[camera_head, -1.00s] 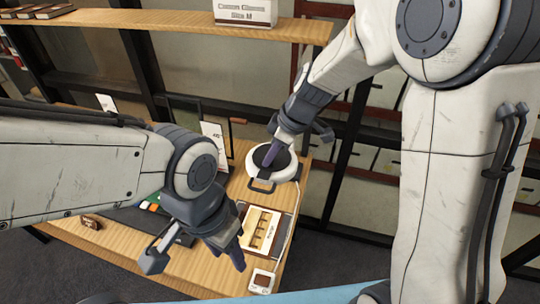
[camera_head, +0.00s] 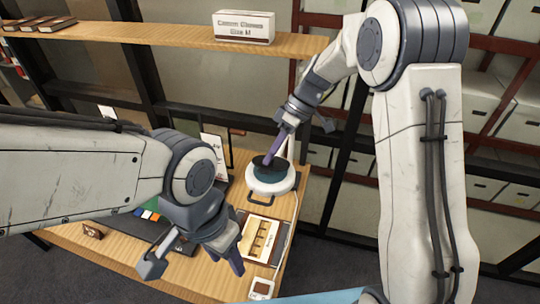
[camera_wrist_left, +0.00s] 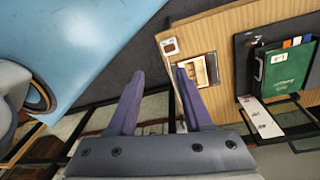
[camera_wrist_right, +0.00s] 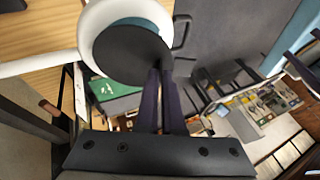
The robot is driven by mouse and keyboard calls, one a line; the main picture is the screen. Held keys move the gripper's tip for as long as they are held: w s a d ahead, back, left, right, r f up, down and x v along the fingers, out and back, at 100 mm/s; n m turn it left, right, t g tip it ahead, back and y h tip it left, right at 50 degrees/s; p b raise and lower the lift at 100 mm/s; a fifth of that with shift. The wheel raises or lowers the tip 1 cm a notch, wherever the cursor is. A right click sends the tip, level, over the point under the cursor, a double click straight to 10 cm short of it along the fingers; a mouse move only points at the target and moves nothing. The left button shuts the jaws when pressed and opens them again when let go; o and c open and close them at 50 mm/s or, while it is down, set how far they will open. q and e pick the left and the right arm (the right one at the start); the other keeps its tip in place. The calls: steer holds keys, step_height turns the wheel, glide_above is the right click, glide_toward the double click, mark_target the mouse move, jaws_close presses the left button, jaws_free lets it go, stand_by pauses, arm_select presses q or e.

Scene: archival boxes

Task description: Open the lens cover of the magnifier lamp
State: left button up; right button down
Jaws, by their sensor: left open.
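The magnifier lamp (camera_head: 284,184) is a white round head with a dark handle loop, on the far part of the wooden table. Its black lens cover (camera_wrist_right: 125,52) is tilted up off the ring, and the teal lens (camera_head: 268,175) shows beneath it; the lens also shows in the right wrist view (camera_wrist_right: 150,24). My right gripper (camera_head: 267,160) has its fingers close together at the cover's edge and appears shut on it; fingertip contact is partly hidden. My left gripper (camera_head: 231,262) is open and empty, above the front of the table, apart from the lamp.
An open wooden box (camera_head: 262,238) and a small white device (camera_head: 261,289) lie in front of the lamp. A green folder (camera_wrist_left: 283,68) lies on a dark mat to the left.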

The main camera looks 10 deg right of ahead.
steer(key=shift+w+d+r+g+y+p, duration=0.3)
steer(key=shift+w+r+g+y+p, duration=0.1)
steer(key=shift+w+r+g+p, duration=0.35)
steer(key=shift+f+g, duration=0.15)
steer(key=shift+g, duration=0.1)
